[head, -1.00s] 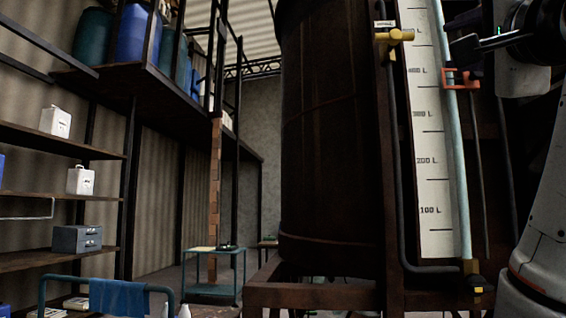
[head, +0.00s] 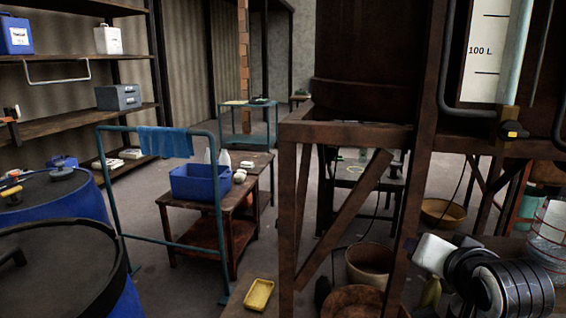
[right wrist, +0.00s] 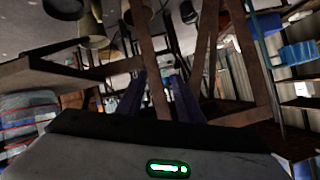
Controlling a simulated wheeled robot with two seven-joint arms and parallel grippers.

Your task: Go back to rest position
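My right arm (head: 490,275) shows at the lower right of the head view, in front of the vat's brown frame; its fingertips cannot be made out there. In the right wrist view, my right gripper (right wrist: 160,98) has its two dark fingers apart with nothing between them, so it is open and empty. My left gripper is in neither view. The dark vat (head: 365,60) stands on its frame (head: 297,210). Its white level scale (head: 485,55) shows the 100 L mark, with a yellow-and-black valve (head: 512,130) below; the upper scale is out of view.
A blue bin (head: 200,183) sits on a low table. A yellow tray (head: 258,294) and a tan bucket (head: 370,262) are low down near the frame.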

